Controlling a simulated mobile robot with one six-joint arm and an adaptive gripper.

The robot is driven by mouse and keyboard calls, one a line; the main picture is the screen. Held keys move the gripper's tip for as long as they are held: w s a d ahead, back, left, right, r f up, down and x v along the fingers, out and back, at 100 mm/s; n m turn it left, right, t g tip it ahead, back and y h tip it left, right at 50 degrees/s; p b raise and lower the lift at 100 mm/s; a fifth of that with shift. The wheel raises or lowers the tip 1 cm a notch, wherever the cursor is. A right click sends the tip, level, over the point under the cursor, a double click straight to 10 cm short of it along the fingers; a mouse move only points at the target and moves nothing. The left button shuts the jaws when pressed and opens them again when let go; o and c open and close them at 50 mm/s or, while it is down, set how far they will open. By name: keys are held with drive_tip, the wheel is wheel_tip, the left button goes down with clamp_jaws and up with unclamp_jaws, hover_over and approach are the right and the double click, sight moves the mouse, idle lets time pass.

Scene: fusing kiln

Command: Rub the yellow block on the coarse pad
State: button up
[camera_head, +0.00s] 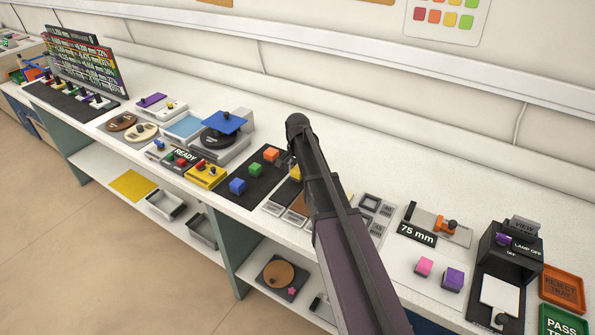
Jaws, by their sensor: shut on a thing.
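A yellow block (295,173) shows only in part at the left edge of my arm, beside the dark mat. The arm hides the rest of it, and I cannot tell whether it is held or what it touches. A brown pad (298,198) lies just below the yellow block in the picture, partly behind the arm. Small grey labelled plates (272,208) lie at its front left. I cannot tell which pad is the coarse one.
Orange (271,155), green (255,170) and blue (237,186) blocks sit on the dark mat (266,188). Right of the arm are grey frames (376,206), a 75 mm gauge (440,224), pink (424,267) and purple (453,279) blocks and a black lamp stand (510,255).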

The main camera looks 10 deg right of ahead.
sight(284, 195)
drive_tip(key=shift+f+b, duration=0.35)
idle(0.5)
drive_tip(key=shift+s, duration=0.1)
drive_tip(key=shift+s+a+r, duration=0.1)
drive_tip(key=shift+s+a, duration=0.6)
drive_tip(key=shift+a, duration=0.1)
drive_tip(key=shift+s+a, duration=0.8)
drive_tip(key=shift+s+a, duration=0.8)
drive_tip(key=shift+s+a, duration=0.1)
drive_tip(key=shift+s, duration=0.05)
idle(0.3)
drive_tip(key=shift+s+a, duration=0.7)
